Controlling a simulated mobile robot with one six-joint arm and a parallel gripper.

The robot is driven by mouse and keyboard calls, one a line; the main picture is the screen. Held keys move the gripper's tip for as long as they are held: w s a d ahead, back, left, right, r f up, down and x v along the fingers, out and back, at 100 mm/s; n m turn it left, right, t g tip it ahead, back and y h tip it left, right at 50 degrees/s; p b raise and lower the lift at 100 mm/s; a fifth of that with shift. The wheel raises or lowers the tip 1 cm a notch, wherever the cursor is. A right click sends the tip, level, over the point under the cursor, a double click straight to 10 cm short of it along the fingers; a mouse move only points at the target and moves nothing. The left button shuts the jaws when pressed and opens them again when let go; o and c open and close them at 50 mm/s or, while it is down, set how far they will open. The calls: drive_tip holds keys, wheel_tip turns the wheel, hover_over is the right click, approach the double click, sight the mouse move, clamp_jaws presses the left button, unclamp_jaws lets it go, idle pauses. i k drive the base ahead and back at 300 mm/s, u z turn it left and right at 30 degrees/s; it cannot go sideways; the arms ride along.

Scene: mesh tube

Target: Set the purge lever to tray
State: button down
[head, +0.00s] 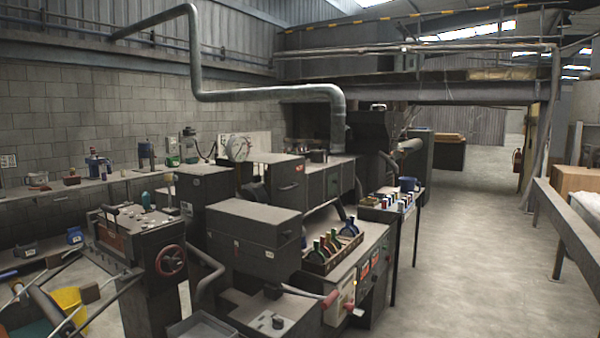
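No label is readable, so I cannot tell for sure which part is the purge lever. A lever with a red grip (330,299) sticks out at the near end of the dark machine (255,240), low in the middle of the head view. A shallow dark tray (202,328) shows at the bottom edge, partly cut off. The lever's set position is not readable. My gripper is not in view.
A console with a red handwheel (171,260) stands at left, beside a yellow bucket (68,303). A wooden rack (325,262) of coloured-handled tools sits on the machine bench. A small side table (384,206) stands behind. The concrete floor (460,260) to the right is clear up to a rail (575,235).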

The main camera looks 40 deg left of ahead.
sight(168, 176)
drive_tip(key=u, duration=0.45)
drive_tip(key=i, duration=1.25)
drive_tip(key=u, duration=1.35)
drive_tip(key=i, duration=0.65)
drive_tip(key=u, duration=0.35)
drive_tip(key=k, duration=0.9)
drive_tip(key=u, duration=0.15)
drive_tip(key=i, duration=0.9)
drive_tip(key=z, duration=0.1)
